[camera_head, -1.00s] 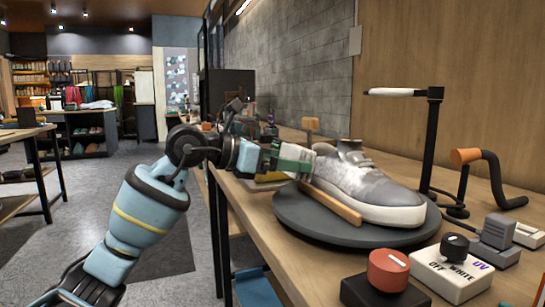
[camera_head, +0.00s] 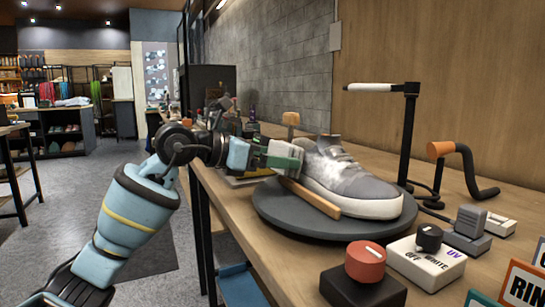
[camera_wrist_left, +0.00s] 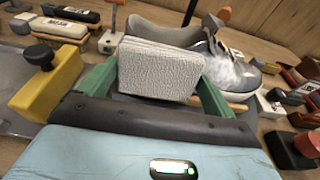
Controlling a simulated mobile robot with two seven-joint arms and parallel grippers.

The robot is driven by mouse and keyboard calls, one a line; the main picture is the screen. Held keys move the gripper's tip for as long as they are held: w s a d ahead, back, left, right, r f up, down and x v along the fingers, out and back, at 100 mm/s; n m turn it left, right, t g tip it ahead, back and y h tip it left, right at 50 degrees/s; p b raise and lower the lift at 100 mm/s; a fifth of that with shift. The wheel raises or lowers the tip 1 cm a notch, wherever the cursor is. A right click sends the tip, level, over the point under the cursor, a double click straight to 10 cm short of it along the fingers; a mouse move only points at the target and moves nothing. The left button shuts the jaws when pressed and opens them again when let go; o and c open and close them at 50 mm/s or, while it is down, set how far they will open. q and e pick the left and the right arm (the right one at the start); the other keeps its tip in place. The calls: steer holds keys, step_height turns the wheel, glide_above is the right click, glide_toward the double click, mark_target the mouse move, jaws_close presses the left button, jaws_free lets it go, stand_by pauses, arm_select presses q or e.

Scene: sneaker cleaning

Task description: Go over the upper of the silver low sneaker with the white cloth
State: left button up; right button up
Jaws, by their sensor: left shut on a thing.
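The silver low sneaker (camera_head: 352,180) sits on a dark round turntable (camera_head: 290,222), its toe to the right in the head view. It also shows in the left wrist view (camera_wrist_left: 236,78). My left gripper (camera_head: 290,157) is at the sneaker's heel end on the left. In the left wrist view its green fingers are shut on the white cloth (camera_wrist_left: 158,70), a folded textured pad that hides part of the sneaker. The cloth is close to the sneaker's side; I cannot tell whether it touches. My right gripper is not in view.
A wooden bar (camera_head: 312,198) lies along the turntable's near side. A red knob (camera_head: 365,262) and a switch box (camera_head: 426,262) stand at the front right. A black lamp stand (camera_head: 408,135) and an orange-ended curved arm (camera_head: 465,165) stand behind the sneaker.

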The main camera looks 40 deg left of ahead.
mark_target(289, 177)
arm_select(q)
steer(key=shift+p+x, duration=0.45)
steer(key=shift+x, duration=0.35)
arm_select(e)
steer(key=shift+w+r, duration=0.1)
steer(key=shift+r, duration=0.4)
arm_select(q)
steer(key=shift+s+d+p, duration=0.4)
steer(key=shift+d, duration=0.5)
steer(key=shift+s+d+p, duration=0.35)
steer(key=shift+d, duration=0.55)
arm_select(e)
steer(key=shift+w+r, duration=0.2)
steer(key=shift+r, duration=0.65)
arm_select(q)
steer(key=shift+d, duration=0.1)
steer(key=shift+s+d+r+p, duration=0.1)
steer(key=shift+s+d+p, duration=0.15)
steer(key=shift+d, duration=0.2)
steer(key=shift+s+d+p, duration=0.1)
steer(key=shift+d+p, duration=0.15)
steer(key=shift+d, duration=0.15)
steer(key=shift+s+d+p, duration=0.3)
steer(key=shift+d, duration=0.6)
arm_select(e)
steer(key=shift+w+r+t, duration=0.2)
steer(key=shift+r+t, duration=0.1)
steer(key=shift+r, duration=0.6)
